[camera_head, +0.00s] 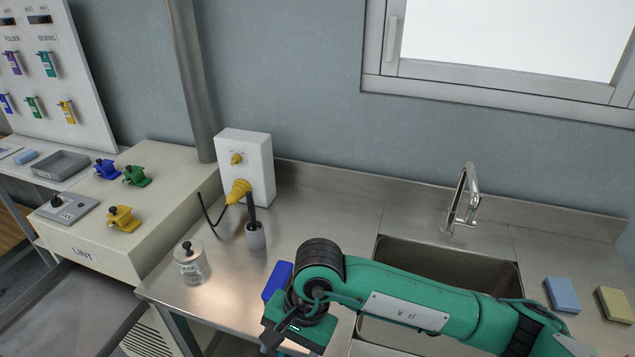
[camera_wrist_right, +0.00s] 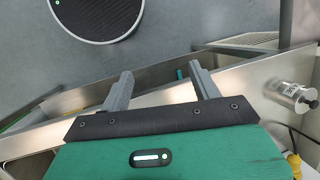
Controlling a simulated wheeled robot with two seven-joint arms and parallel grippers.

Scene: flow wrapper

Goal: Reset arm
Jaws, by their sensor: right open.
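My right arm reaches in from the right in the head view, over the sink. Its green gripper body (camera_head: 300,330) hangs over the front of the steel counter, with its fingers hidden there. In the right wrist view, the two grey fingers of my right gripper (camera_wrist_right: 162,85) stand well apart. Nothing is between them but the background of the counter edge and floor. My left arm and gripper are not in view.
The sink (camera_head: 500,272) has a tap (camera_head: 462,200). Two sponges (camera_head: 562,294) lie right.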

